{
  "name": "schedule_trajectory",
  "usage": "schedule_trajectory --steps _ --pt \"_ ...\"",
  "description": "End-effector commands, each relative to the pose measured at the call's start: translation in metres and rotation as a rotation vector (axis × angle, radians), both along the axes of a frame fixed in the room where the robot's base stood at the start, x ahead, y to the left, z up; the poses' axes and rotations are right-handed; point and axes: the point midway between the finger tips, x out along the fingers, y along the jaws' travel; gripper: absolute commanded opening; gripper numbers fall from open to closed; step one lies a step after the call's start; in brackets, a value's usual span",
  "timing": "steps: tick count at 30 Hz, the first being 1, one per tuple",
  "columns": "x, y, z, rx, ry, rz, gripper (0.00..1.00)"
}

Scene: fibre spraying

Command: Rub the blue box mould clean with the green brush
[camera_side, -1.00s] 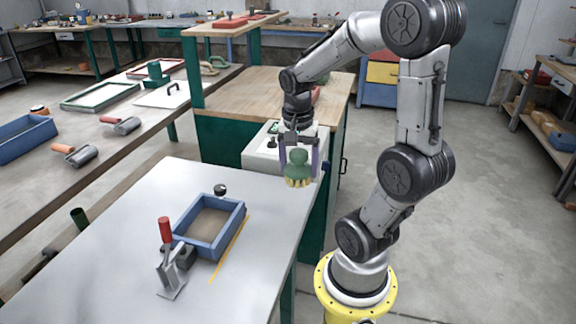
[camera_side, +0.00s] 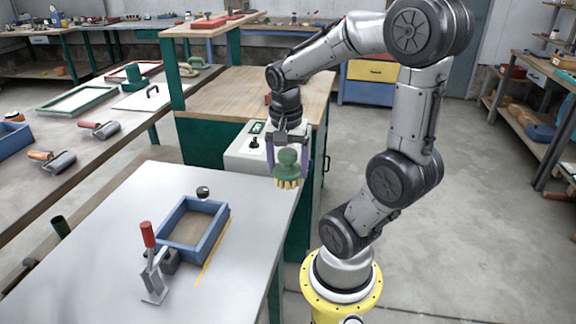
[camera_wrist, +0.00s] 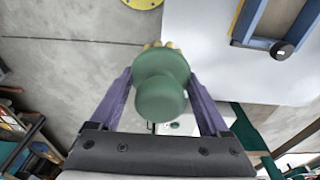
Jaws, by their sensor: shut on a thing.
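The blue box mould (camera_side: 192,233) is an open rectangular frame lying on the pale metal table, in the side view. Its brownish bottom shows inside. A corner of the mould (camera_wrist: 285,43) also shows at the upper right of the wrist view. My gripper (camera_side: 287,172) is shut on the green brush (camera_side: 287,160), with its pale bristles pointing down. The brush hangs in the air near the table's right edge, to the right of the mould and apart from it. In the wrist view the green brush (camera_wrist: 160,88) sits between the purple fingers, and its bristles are mostly hidden.
A toggle clamp with a red handle (camera_side: 148,234) stands at the mould's near left corner. A black knob (camera_side: 203,192) is at its far side. A yellow strip (camera_side: 213,253) lies along its right side. The left table (camera_side: 128,130) holds frames and rollers.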

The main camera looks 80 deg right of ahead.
Motion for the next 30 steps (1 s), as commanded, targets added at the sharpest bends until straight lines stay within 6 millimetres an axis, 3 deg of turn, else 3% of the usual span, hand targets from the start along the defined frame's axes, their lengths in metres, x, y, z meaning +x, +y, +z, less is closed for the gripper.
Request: schedule_trajectory --steps 5,11,15,21,25,30 --pt "0.019 -0.013 0.010 0.000 0.000 0.039 0.35" --pt "0.092 -0.011 0.011 0.002 0.003 0.254 0.35" --pt "0.148 0.014 0.002 0.002 0.003 0.429 0.35" --pt "0.203 0.068 -0.019 0.002 0.003 0.638 0.35" --pt "0.216 0.098 -0.032 0.001 0.002 0.722 0.35" --pt "0.218 0.117 -0.041 0.000 -0.001 0.775 0.35"
